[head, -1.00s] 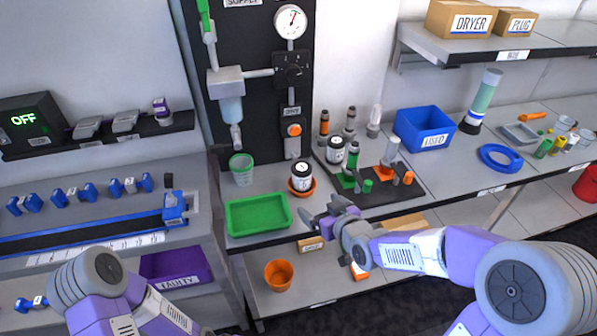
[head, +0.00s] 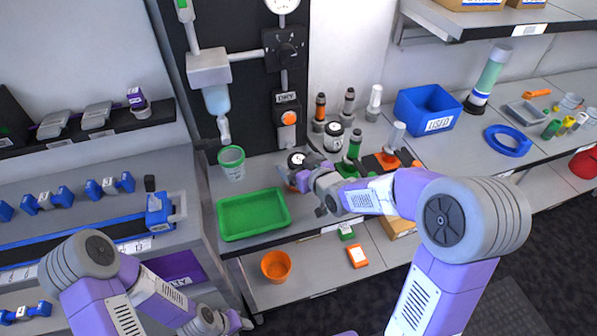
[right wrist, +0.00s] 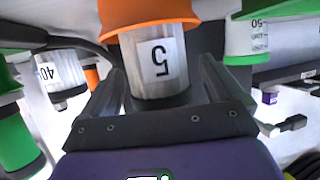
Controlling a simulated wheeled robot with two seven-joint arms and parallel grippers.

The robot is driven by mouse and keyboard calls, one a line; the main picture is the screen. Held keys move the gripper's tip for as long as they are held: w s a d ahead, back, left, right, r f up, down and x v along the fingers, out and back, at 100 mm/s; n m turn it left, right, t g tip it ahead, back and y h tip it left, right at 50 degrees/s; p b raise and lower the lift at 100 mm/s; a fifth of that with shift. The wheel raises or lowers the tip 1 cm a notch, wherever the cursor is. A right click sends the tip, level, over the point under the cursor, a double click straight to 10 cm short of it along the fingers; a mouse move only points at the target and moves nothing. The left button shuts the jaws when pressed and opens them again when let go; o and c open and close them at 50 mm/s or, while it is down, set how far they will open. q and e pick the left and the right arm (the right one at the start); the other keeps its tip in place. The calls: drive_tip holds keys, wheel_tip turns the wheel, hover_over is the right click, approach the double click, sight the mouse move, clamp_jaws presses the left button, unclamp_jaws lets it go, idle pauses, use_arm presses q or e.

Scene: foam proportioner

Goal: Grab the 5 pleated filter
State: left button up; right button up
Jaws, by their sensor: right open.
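The 5 pleated filter (right wrist: 160,62) is a pale cylinder with a dark end and a "5" label, upside down in the right wrist view. It sits in an orange cup (right wrist: 146,14).
A green tray (head: 252,214) and a clear green-rimmed cup (head: 231,162) lie left of the filter. Another jar (head: 334,136), labelled 40 in the wrist view (right wrist: 62,77), and several upright cylinders stand behind and right. A blue bin (head: 428,108) is farther right. An orange pot (head: 276,266) is on the lower shelf.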

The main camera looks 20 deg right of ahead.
drive_tip(key=shift+w, duration=0.2)
drive_tip(key=c, duration=1.2)
